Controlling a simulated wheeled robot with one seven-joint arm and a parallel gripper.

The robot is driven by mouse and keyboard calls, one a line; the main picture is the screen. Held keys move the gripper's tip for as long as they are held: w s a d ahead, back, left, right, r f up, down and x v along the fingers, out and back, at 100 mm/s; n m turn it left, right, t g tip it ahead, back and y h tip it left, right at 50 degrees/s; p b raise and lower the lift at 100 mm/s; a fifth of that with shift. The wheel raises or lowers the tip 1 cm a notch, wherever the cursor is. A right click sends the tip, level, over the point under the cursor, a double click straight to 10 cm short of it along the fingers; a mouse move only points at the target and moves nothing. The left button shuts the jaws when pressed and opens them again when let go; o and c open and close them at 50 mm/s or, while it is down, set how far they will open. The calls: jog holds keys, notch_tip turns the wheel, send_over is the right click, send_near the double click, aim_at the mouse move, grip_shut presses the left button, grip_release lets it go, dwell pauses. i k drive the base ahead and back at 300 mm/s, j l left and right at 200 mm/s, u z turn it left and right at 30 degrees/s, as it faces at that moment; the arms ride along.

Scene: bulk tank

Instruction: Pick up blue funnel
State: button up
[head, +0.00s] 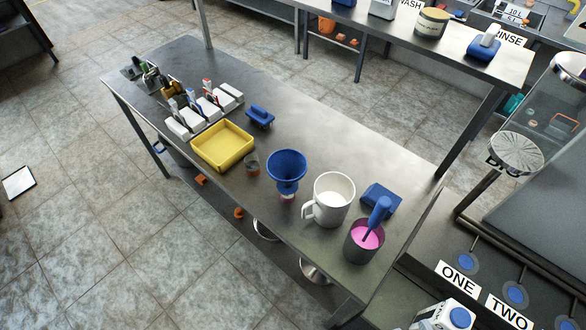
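The blue funnel (287,165) is in the head view near the middle of the steel table. Its wide mouth faces up, and a small pale and pink piece (288,196) shows below its spout. I cannot tell whether the spout stands in that piece or in front of it. A white jug (333,198) stands just right of the funnel. My gripper is not in the head view, and nothing is seen holding the funnel.
A dark pot (356,249) with pink liquid and a blue-handled tool stands right of the jug. The table behind the funnel is mostly clear.

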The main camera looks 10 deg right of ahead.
aim_at(287, 167)
jog(key=i+j+u, duration=0.1)
jog(key=j, duration=0.25)
jog(key=i+j+u, duration=0.1)
jog(key=j, duration=0.3)
jog(key=i+j, duration=0.1)
jog(key=j, duration=0.25)
jog(key=i+j+u, duration=0.15)
jog(key=j, duration=0.2)
jog(key=j+u, duration=0.1)
jog(key=j, duration=0.25)
jog(key=i, duration=0.05)
